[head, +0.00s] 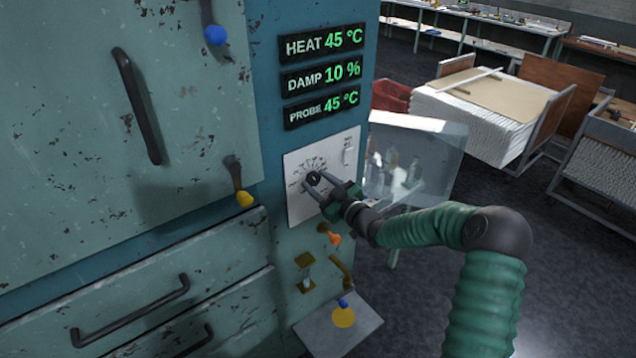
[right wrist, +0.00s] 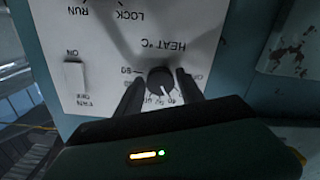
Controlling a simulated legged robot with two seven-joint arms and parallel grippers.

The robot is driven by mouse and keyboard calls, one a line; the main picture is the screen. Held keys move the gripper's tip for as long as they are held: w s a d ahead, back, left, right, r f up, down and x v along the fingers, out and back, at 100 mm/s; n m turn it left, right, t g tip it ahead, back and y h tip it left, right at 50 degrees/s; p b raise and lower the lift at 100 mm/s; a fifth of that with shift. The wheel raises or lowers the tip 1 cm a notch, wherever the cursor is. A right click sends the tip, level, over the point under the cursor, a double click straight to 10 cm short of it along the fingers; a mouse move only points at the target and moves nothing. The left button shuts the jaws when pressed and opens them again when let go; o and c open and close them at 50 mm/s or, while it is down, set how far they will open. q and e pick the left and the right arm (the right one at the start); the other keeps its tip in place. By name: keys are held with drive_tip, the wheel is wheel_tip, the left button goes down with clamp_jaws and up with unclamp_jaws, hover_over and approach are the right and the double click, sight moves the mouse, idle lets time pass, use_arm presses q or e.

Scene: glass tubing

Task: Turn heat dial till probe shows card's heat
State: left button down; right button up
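The heat dial (right wrist: 160,81) is a round black knob with a white pointer line on a white panel (head: 296,208) marked HEAT °C. In the right wrist view the panel's lettering is upside down. My right gripper (head: 318,184) is at the dial, with one finger on each side of it. In the right wrist view the fingers (right wrist: 160,84) stand apart with narrow gaps beside the knob. The heat display (head: 324,41) reads 45 °C and the probe display (head: 322,107) reads 45 °C. I cannot make out a card with a heat value. My left gripper is out of view.
The damp display (head: 322,76) reads 10 %. A fan switch (right wrist: 75,88) and RUN/LOCK lettering are on the panel. Orange and brass fittings (head: 330,235) sit below it, above a small shelf (head: 362,328). A clear box (head: 410,160) is right of the cabinet.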

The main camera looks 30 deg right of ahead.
clamp_jaws()
drive_tip(key=shift+m, duration=1.1)
drive_tip(key=shift+o, duration=2)
unclamp_jaws()
drive_tip(key=s+d+b, duration=0.1)
drive_tip(key=s+b, duration=0.2)
drive_tip(key=s, duration=1.3)
drive_tip(key=shift+s+d+f, duration=0.15)
drive_tip(key=shift+s+d, duration=0.1)
drive_tip(key=shift+s, duration=0.1)
